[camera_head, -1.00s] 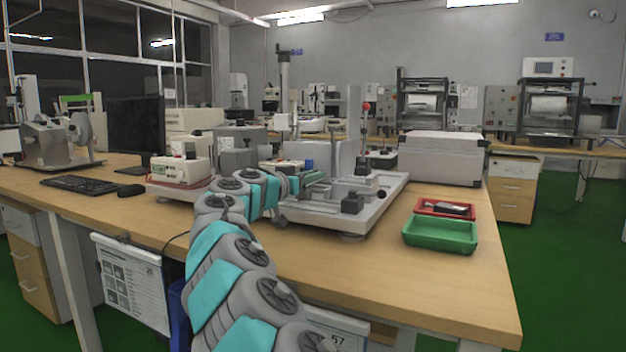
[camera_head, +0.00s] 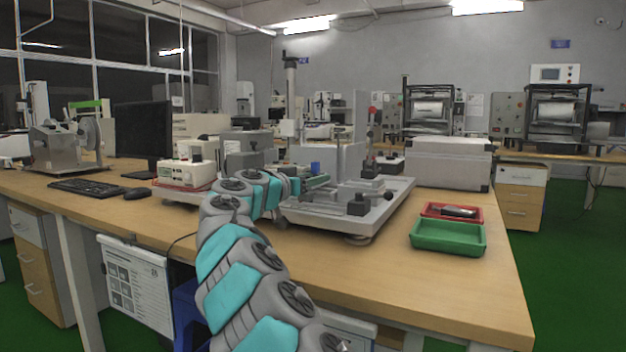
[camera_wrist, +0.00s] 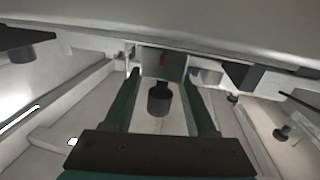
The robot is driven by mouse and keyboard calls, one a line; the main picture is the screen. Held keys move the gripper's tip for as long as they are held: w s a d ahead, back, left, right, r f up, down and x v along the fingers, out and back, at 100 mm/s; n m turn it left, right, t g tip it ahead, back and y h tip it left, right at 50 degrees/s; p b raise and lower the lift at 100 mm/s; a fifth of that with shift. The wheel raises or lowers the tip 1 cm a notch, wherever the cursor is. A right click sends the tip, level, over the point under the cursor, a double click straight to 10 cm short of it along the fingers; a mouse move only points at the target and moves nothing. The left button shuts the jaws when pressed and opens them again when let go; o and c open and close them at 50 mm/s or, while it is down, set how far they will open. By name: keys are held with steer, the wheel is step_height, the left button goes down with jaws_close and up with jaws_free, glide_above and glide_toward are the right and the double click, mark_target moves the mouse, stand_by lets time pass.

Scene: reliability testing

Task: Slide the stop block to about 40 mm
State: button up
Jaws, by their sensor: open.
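In the wrist view, the fingers of my gripper (camera_wrist: 162,80) are dark green and spread apart. A dark cylindrical knob (camera_wrist: 159,98) shows in the gap between them, with space on both sides. Just beyond it is a dark block (camera_wrist: 162,62) with a small red mark, likely the stop block; I cannot read a scale. In the head view, my gripper (camera_head: 318,183) reaches over the left part of the grey-white test machine (camera_head: 325,215). My arm and the machine's parts hide the knob there.
A black clamp block (camera_head: 358,207) sits at the machine's front right. A green tray (camera_head: 447,238) and a red tray (camera_head: 470,213) lie to the right. The front right tabletop is clear.

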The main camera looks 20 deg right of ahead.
steer(key=shift+v, duration=3.95)
